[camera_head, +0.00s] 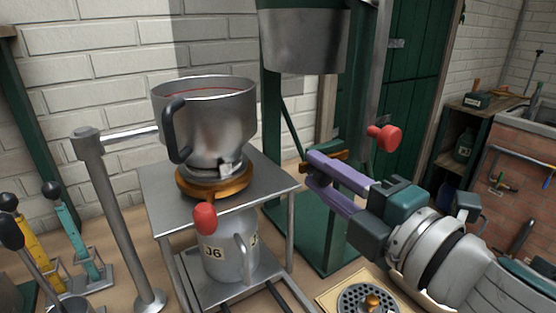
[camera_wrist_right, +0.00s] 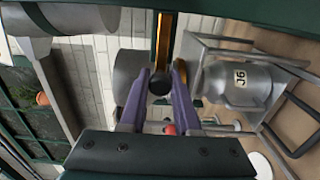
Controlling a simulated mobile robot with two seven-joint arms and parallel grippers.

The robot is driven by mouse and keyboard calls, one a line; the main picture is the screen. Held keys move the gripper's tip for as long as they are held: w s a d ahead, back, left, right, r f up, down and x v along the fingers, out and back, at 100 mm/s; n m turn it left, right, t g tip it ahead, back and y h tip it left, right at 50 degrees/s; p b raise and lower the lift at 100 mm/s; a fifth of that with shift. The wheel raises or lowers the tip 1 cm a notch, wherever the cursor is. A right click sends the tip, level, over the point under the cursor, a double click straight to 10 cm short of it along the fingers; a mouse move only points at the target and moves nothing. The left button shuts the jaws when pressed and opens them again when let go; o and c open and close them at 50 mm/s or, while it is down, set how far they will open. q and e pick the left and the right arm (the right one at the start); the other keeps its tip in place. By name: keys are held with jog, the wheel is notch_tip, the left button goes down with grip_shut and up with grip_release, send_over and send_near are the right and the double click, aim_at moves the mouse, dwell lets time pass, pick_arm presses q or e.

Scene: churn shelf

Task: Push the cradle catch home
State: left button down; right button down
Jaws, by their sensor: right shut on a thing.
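My right gripper (camera_head: 314,168) reaches in from the right, its purple fingers at the green frame. It is shut on the black ball knob (camera_wrist_right: 160,84) of a brass bar (camera_wrist_right: 166,38), which looks like the cradle catch; the knob sits between the fingers in the wrist view, where the gripper (camera_wrist_right: 163,73) also shows. In the head view the fingers hide part of the brass bar (camera_head: 336,160). I cannot tell how far the catch is pushed in. My left gripper is out of view.
A steel pan (camera_head: 205,110) with a black handle stands on a metal stand (camera_head: 160,205), left of the gripper. A can marked J6 (camera_head: 228,255) is below. A red knob (camera_head: 385,137) sticks out just above my right fingers. A large steel drum (camera_head: 305,40) hangs above.

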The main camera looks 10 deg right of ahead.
jog(key=shift+d, duration=0.15)
jog(key=d, duration=0.1)
jog(key=w+d, duration=0.1)
jog(key=d, duration=0.1)
jog(key=shift+w+d, duration=0.15)
jog(key=shift+d, duration=0.1)
jog(key=c, duration=0.6)
grip_release()
jog(key=b+v, duration=0.1)
jog(key=v, duration=0.9)
